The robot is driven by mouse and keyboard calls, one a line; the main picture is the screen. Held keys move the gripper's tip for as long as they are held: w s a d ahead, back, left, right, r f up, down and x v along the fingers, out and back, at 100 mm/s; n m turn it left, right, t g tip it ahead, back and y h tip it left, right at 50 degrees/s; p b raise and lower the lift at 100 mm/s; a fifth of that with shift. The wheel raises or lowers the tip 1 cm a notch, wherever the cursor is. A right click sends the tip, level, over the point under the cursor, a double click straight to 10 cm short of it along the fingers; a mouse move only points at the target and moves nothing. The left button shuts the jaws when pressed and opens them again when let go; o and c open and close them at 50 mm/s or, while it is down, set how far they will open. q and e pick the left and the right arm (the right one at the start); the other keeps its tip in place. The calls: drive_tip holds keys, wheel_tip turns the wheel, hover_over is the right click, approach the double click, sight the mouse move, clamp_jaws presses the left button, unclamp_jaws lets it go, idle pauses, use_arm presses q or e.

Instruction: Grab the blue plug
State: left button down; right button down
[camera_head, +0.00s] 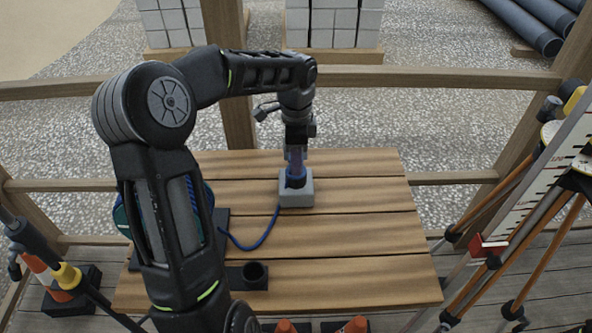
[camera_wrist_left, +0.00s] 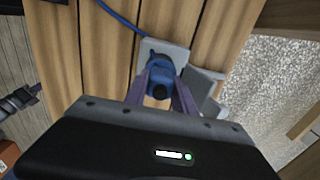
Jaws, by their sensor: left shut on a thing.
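The blue plug (camera_head: 295,179) stands upright at the grey socket block (camera_head: 297,199) on the wooden table. In the left wrist view the blue plug (camera_wrist_left: 163,66) shows between my fingers, over the grey block (camera_wrist_left: 172,50). My left gripper (camera_head: 295,165) reaches down from above and is shut on the plug. It also shows in the left wrist view (camera_wrist_left: 160,88). A blue cable (camera_head: 262,240) runs from the block area to the left across the table. How deep the plug sits in the block is hidden. My right gripper is not in view.
A dark holder with a round hole (camera_head: 254,273) lies near the table's front. Orange cones (camera_head: 285,327) stand at the front edge. A tripod and a measuring staff (camera_head: 540,180) stand at the right. The table's right half (camera_head: 370,230) is clear.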

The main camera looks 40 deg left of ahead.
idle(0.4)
use_arm(q)
wheel_tip(320, 180, up, 10)
drive_tip(key=shift+r+b, duration=0.1)
drive_tip(key=shift+b, duration=0.3)
idle(0.5)
